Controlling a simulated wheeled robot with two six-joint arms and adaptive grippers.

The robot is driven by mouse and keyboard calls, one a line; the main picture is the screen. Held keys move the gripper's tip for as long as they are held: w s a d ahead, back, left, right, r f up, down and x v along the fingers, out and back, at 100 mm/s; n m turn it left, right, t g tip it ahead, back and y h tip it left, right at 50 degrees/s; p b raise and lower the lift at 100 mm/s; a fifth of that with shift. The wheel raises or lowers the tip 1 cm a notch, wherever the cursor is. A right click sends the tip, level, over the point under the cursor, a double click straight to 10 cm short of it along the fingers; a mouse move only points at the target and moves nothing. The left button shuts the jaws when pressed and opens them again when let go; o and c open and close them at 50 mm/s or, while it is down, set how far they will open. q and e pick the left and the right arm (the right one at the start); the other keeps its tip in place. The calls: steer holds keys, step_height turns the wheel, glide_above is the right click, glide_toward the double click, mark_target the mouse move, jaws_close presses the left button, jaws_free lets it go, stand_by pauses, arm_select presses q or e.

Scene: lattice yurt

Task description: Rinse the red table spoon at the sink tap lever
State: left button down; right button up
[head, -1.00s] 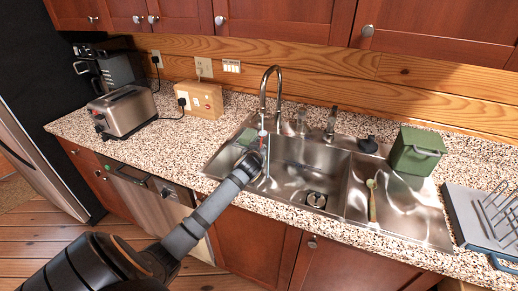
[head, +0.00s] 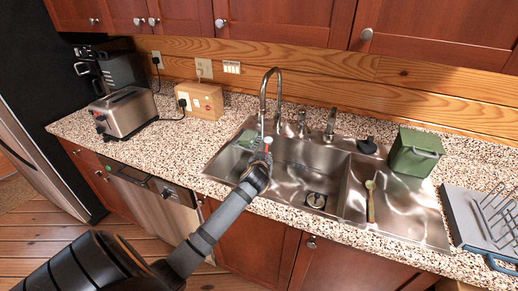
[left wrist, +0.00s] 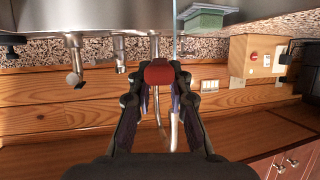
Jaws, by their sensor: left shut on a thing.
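My left gripper (head: 263,158) is over the left part of the sink basin, just in front of the tall curved tap (head: 264,95). In the left wrist view, its fingers (left wrist: 158,80) are closed on the red table spoon (left wrist: 159,72), whose red end shows between the fingertips. In the head view only a small red bit of the spoon (head: 268,140) shows; the rest is hidden. A thin pale-blue stream (head: 262,124) hangs below the spout, beside the spoon. The tap lever (head: 303,124) stands right of the tap. My right gripper is out of view.
A wooden spoon (head: 370,200) lies in the sink's right part. A green box (head: 415,152) and a dish rack (head: 485,220) stand to the right. A green sponge (head: 248,138) is at the sink's left. A toaster (head: 124,112) and a wooden box (head: 200,100) stand farther left.

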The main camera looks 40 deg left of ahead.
arm_select(q)
steer(key=shift+s+d+p, duration=0.3)
steer(key=shift+s+d, duration=0.9)
steer(key=shift+d, duration=0.3)
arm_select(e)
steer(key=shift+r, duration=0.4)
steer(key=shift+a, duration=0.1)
